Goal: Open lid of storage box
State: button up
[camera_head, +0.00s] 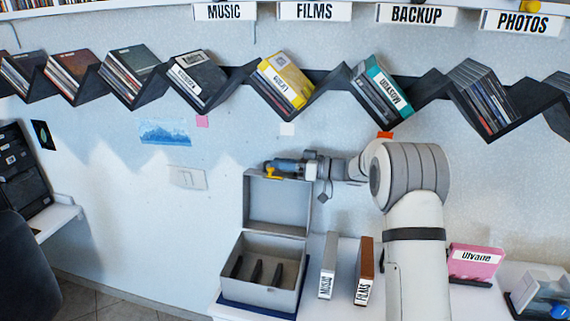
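A grey storage box (261,293) stands on the white table at the lower middle, on a dark blue mat (238,305). Its lid (277,203) stands raised and upright at the back of the box, so the inside shows with several dark dividers. My gripper (272,170) is at the top edge of the lid, with a yellow part at its tip touching or very near the edge. The picture is too small to tell whether its fingers are open or shut.
A pink case (475,261) and a grey holder (541,291) are further right. A zigzag shelf (238,76) of discs crosses the wall above. A dark chair (25,265) is at left.

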grip_shut()
dwell(0.3)
jog(key=shift+s+f+b, duration=0.15)
jog(key=shift+b, duration=0.5)
jog(key=s+b, duration=0.1)
jog(key=b, duration=0.2)
jog(key=shift+s+a+n+b, duration=0.1)
jog(key=shift+n+b, duration=0.2)
jog(key=shift+n, duration=0.1)
jog(key=shift+s+a+r+b, duration=0.1)
jog(key=shift+s+r+b, duration=0.25)
jog(key=shift+r+b, duration=0.25)
jog(key=shift+o, duration=1.3)
grip_release()
